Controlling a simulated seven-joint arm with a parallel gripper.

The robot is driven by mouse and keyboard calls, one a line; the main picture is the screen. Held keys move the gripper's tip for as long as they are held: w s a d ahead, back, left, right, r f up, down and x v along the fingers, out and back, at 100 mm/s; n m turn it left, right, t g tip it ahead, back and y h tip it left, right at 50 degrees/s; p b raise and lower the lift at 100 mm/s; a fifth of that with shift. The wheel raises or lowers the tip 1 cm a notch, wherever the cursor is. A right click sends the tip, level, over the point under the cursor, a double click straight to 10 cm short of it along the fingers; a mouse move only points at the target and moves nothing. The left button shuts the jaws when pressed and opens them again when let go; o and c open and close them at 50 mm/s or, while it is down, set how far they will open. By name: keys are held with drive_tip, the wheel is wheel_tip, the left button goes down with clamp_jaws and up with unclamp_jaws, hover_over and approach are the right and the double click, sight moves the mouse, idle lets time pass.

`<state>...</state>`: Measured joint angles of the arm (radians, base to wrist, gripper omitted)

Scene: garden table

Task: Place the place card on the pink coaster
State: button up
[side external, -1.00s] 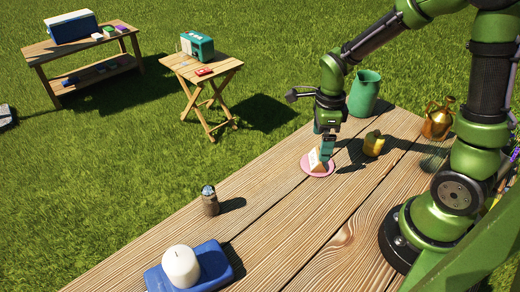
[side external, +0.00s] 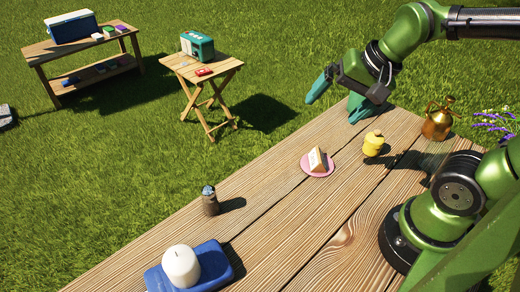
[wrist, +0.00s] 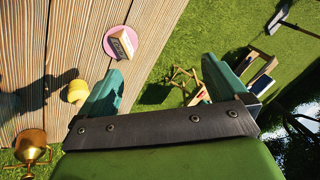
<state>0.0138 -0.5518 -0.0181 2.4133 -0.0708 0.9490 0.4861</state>
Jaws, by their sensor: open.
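The place card (side external: 317,159), a small tent-shaped wooden piece with a white face, stands on the pink coaster (side external: 326,173) on the wooden table. In the wrist view the card (wrist: 122,43) also rests on the coaster (wrist: 107,47). My gripper (side external: 335,97) is raised at the far edge of the table, apart from the card, with its teal fingers spread and nothing between them. The wrist view shows the same fingers wide apart.
A yellow pot-like object (side external: 373,144) stands right of the coaster, and a brass watering can (side external: 438,122) farther right. Planks between are clear.

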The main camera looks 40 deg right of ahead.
drive_tip(key=n, duration=0.2)
drive_tip(key=s+a+r+n+t, duration=0.1)
drive_tip(key=n, duration=0.1)
drive_tip(key=s+r+n, duration=0.1)
drive_tip(key=shift+s+a+n+t+y, duration=0.1)
drive_tip(key=shift+a+n+t+y, duration=0.2)
drive_tip(key=shift+n+t, duration=0.1)
